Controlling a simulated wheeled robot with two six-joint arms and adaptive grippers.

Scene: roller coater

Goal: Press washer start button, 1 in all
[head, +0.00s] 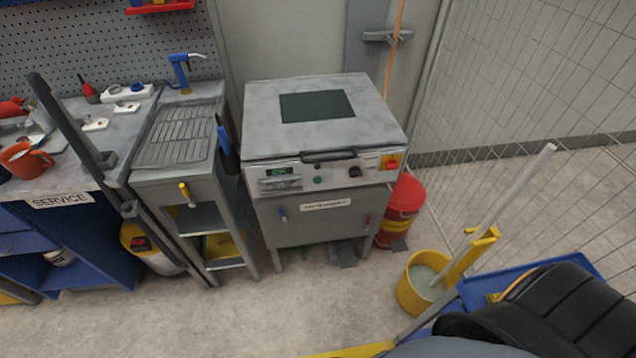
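The washer (300,220) is a grey cabinet on legs with a flat lid and a dark window in its top. Its front control strip faces me. A small green button (317,180) sits near the middle of the strip, below a dark round part. A lit green display (278,171) is to its left. A black knob (355,172) and a red-and-yellow switch (391,161) are to its right. The button's label cannot be read. Neither of my grippers shows in the head view.
A service bench (62,200) and a sink stand (177,180) are left of the washer. A dark slanted bar (75,130) crosses in front of them. Floor in front is clear.

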